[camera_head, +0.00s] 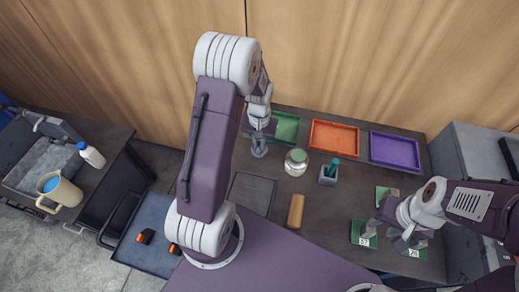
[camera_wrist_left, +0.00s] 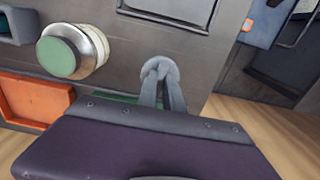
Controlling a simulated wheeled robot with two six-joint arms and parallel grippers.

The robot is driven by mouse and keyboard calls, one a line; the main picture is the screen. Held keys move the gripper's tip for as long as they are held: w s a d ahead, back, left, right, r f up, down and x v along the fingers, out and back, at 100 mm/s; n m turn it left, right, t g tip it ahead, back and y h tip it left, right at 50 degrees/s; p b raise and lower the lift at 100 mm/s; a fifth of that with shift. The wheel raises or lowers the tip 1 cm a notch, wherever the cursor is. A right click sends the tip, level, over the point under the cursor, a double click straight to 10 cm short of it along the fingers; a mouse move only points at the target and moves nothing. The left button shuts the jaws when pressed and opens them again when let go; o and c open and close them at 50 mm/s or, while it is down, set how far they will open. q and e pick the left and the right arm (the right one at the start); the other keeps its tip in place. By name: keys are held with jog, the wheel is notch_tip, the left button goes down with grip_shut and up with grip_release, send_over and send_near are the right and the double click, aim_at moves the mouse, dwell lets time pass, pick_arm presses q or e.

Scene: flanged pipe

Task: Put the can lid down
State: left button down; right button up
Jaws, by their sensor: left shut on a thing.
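My left gripper (camera_head: 259,148) reaches down at the back of the table, left of the can. It is shut on a small round grey can lid (camera_wrist_left: 173,66), which shows at its fingertips in the left wrist view. How far the lid is above the table I cannot tell. The can (camera_head: 296,162) stands apart from it, silvery with a pale green top; it also shows in the left wrist view (camera_wrist_left: 72,50). My right gripper (camera_head: 395,238) is low over the right of the table by green cards; its jaw opening is unclear.
Green (camera_head: 287,127), orange (camera_head: 334,137) and purple (camera_head: 395,151) trays line the back. A small grey holder (camera_head: 328,176) with a green item stands right of the can. A tan block (camera_head: 296,211) and a dark square panel (camera_head: 251,192) lie nearer. Green numbered cards (camera_head: 359,233) lie right.

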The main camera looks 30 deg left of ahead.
aim_at(259, 151)
pick_arm(q)
jog(key=shift+f, duration=2.05)
jog(key=shift+f, duration=0.1)
jog(key=c, duration=1.5)
grip_release()
notch_tip(259, 151, up, 12)
jog(key=shift+r, duration=0.2)
jog(key=s+d+m, duration=0.1)
jog(key=s+d, duration=0.2)
jog(key=s, duration=0.3)
jog(key=s+d+m+t, duration=0.1)
jog(key=s+d, duration=0.3)
jog(key=s, duration=0.2)
jog(key=shift+s+d, duration=0.15)
jog(key=shift+d, duration=0.1)
